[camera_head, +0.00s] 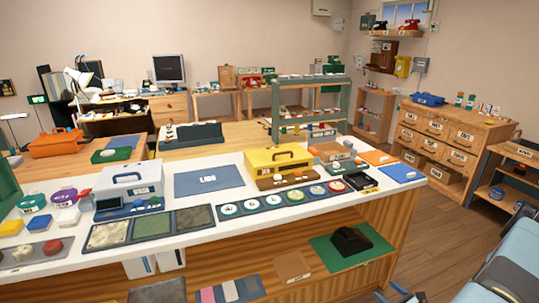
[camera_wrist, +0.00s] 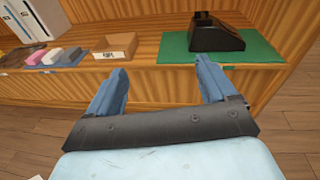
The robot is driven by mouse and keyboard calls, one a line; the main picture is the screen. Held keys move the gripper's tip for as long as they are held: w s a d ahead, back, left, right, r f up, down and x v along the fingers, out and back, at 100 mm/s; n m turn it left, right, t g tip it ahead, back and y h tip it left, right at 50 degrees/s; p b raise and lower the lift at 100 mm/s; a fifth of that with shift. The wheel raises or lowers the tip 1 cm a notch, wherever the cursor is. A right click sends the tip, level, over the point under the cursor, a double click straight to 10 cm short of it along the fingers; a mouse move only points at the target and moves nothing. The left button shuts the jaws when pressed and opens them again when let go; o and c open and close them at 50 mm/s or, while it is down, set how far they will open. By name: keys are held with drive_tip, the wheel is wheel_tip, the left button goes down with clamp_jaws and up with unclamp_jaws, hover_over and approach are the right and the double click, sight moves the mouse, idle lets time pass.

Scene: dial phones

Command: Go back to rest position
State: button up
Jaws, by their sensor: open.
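My gripper (camera_wrist: 162,68) shows in the wrist view with its two blue fingers spread apart and nothing between them. It points toward the lower shelf of the wooden counter and is apart from it. A black telephone body (camera_wrist: 215,33) sits on a green mat (camera_wrist: 262,57) on that shelf, ahead and right of the fingers. In the head view the same black telephone body (camera_head: 351,240) and green mat (camera_head: 327,258) are on the lower shelf at the counter's right end. My pale blue arm fills the lower right corner there.
The white countertop (camera_head: 290,220) holds a yellow toolbox (camera_head: 277,160), a grey box (camera_head: 130,183) and a row of round dials. Wooden floor (camera_head: 445,225) is open right of the counter, before a drawer cabinet (camera_head: 440,135).

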drive_tip(key=w+a+r+n+g+y, duration=0.2)
drive_tip(key=a+r+n+g, duration=0.15)
drive_tip(key=r, duration=0.55)
drive_tip(key=w+a+r+n+g+y, duration=0.1)
drive_tip(key=a+r+n+g+y, duration=0.15)
drive_tip(key=r+n, duration=0.45)
drive_tip(key=w+a+r+n+g+y, duration=0.1)
drive_tip(key=w+a+r+n+g, duration=0.15)
drive_tip(key=r, duration=0.95)
drive_tip(key=s+a+r+n+g+h, duration=0.2)
drive_tip(key=s+a+r+n+g, duration=0.15)
drive_tip(key=r, duration=0.45)
drive_tip(key=s+a+r+n+g+h, duration=0.1)
drive_tip(key=s+a+r+n+g, duration=0.15)
drive_tip(key=a+r+n, duration=0.35)
drive_tip(key=s+a+r+n+t+h, duration=0.2)
drive_tip(key=s+r+h, duration=0.3)
drive_tip(key=s+r, duration=0.5)
drive_tip(key=s+a+r+n+t+h, duration=0.2)
drive_tip(key=s+r+n+h, duration=0.3)
drive_tip(key=s+r, duration=0.6)
drive_tip(key=shift+r+t, duration=0.2)
drive_tip(key=shift+t, duration=0.45)
drive_tip(key=shift+s, duration=0.1)
